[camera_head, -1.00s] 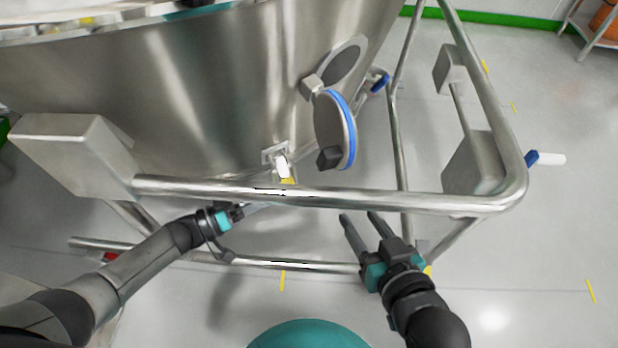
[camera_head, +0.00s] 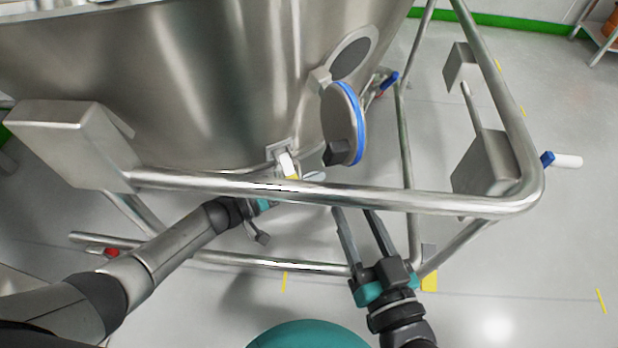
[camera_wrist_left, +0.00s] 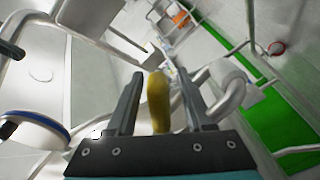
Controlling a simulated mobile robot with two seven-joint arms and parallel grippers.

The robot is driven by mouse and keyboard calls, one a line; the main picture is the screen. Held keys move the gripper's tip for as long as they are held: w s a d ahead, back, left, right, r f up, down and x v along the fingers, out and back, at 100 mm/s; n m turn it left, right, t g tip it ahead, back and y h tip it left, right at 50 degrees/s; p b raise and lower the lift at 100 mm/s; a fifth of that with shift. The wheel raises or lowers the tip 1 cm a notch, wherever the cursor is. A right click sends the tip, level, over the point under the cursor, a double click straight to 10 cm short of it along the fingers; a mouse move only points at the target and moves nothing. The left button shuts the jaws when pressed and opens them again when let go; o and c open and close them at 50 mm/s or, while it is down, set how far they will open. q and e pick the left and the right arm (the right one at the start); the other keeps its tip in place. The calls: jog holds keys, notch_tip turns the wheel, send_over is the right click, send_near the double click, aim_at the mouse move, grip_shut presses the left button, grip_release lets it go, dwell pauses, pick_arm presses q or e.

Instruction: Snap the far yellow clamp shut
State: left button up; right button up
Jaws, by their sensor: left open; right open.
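In the left wrist view a yellow clamp handle (camera_wrist_left: 157,102) stands between the open fingers of my left gripper (camera_wrist_left: 161,74), with space visible on both sides. In the head view a bright metal latch (camera_head: 285,160) sits low on the steel vessel, with a small yellow part (camera_head: 293,178) just above the rail. My left gripper (camera_head: 265,204) reaches there from the left, its fingers mostly hidden by the rail. I cannot tell whether it touches the clamp. My right gripper (camera_head: 354,212) is open and empty, below the rail and right of the latch.
The large steel vessel (camera_head: 215,85) fills the upper left. A thick tubular rail (camera_head: 400,200) crosses in front of it. A round blue-rimmed hatch cover (camera_head: 341,122) hangs open right of the latch.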

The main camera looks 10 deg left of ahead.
pick_arm(q)
jog(key=shift+d, duration=0.1)
grip_shut()
dwell(0.4)
dwell(1.1)
